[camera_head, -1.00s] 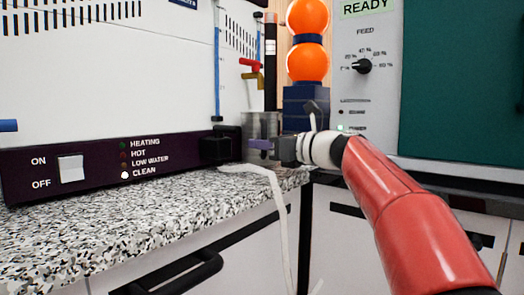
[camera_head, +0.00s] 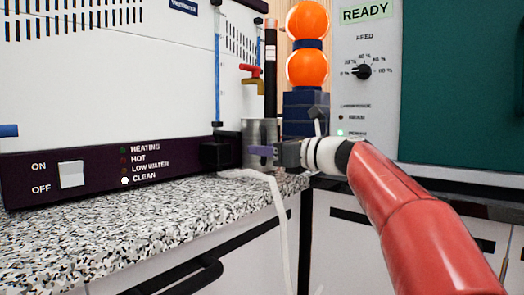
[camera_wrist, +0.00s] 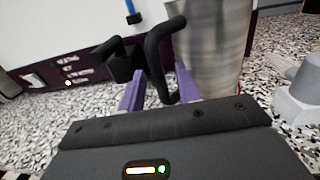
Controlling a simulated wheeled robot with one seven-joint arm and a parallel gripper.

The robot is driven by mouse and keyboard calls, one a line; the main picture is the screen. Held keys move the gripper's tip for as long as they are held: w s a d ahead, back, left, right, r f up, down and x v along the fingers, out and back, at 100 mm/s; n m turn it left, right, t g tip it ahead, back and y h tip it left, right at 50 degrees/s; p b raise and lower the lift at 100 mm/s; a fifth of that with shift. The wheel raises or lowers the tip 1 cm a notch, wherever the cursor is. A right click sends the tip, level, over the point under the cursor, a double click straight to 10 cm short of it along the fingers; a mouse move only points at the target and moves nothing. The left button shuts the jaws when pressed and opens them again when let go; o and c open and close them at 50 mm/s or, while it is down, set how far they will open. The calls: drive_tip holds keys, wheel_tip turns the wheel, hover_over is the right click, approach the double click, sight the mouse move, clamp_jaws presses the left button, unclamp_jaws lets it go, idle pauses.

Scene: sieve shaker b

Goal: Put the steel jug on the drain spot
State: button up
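The steel jug (camera_head: 261,131) stands upright at the far right end of the speckled worktop, beside the white machine. In the wrist view its grey body (camera_wrist: 212,45) fills the upper middle, with a black loop handle (camera_wrist: 158,62) on its left. My gripper (camera_head: 262,151) reaches in from the right at the jug. In the wrist view its two purple fingers (camera_wrist: 158,90) stand apart, one on each side of the handle, with a gap visible on the left. The jug's base is partly hidden. I cannot make out a marked drain spot.
A red and brass tap (camera_head: 251,79) hangs above the jug. A black block (camera_head: 218,153) juts from the machine at its left. A white hose (camera_head: 272,185) drapes over the worktop edge (camera_head: 150,225). Blue blocks and orange balls (camera_head: 307,68) stand behind. The worktop's left is clear.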

drive_tip(key=v, duration=1.1)
drive_tip(key=shift+s, duration=0.1)
drive_tip(key=s+f+n+g+h, duration=0.2)
drive_tip(key=s+f+n+h, duration=0.3)
drive_tip(key=s+f, duration=0.4)
drive_tip(key=s+f+n+g+h, duration=0.1)
drive_tip(key=s+f+n+h, duration=0.2)
drive_tip(key=s+f+n, duration=0.6)
drive_tip(key=s+d+f+n+h, duration=0.3)
drive_tip(key=s+f+n, duration=0.2)
drive_tip(key=f, duration=0.4)
drive_tip(key=s+d+f+n+g+h, duration=0.1)
drive_tip(key=s+d+f+n+h, duration=0.2)
drive_tip(key=f, duration=0.6)
drive_tip(key=s+n+h, duration=0.1)
drive_tip(key=s+n, duration=0.1)
drive_tip(key=shift+d+n, duration=0.2)
drive_tip(key=shift+n, duration=0.2)
drive_tip(key=shift+s+r, duration=0.15)
